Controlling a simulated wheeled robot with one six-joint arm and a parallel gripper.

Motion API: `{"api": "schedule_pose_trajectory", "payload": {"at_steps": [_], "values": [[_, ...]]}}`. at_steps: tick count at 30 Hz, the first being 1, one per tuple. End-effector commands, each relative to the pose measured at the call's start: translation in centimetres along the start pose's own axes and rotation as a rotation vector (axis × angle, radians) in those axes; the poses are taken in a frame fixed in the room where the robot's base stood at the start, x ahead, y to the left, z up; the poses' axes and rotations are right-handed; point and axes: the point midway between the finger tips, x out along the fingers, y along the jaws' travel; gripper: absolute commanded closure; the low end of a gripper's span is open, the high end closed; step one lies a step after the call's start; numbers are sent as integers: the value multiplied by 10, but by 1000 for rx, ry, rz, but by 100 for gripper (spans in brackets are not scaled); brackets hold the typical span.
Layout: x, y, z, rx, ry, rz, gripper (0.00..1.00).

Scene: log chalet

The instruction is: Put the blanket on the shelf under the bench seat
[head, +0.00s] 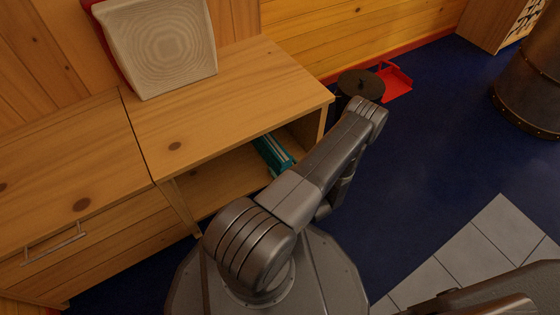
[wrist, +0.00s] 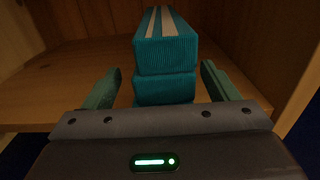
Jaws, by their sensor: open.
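The folded blanket (wrist: 167,55) is teal with pale stripes. In the wrist view it lies on the wooden shelf (wrist: 60,85) under the bench seat, its folded end facing me. In the head view the blanket (head: 273,155) shows partly behind my arm, beneath the bench seat (head: 235,95). My gripper (wrist: 164,85) is open, with one green finger on each side of the blanket's near end and a gap visible at both sides. In the head view my gripper is hidden by my arm.
A cushion (head: 160,45) stands on the bench seat against the wall. A drawer unit (head: 75,215) adjoins at the left. A dark round pot (head: 360,85) and a red dustpan-like object (head: 394,80) are beyond the bench. Blue floor (head: 440,140) is clear at the right.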

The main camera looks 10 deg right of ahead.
Motion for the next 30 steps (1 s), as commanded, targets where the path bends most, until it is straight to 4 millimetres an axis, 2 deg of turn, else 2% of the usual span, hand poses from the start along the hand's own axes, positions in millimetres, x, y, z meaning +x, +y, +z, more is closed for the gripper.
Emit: {"api": "schedule_pose_trajectory", "payload": {"at_steps": [6, 13, 19, 30], "values": [[-43, -2, 2, 1, 0, -6, 19], [-74, -1, 1, 1, 0, -3, 19], [-85, 0, 0, 0, 0, -1, 19], [-85, -2, 4, -1, 0, 2, 19]]}}
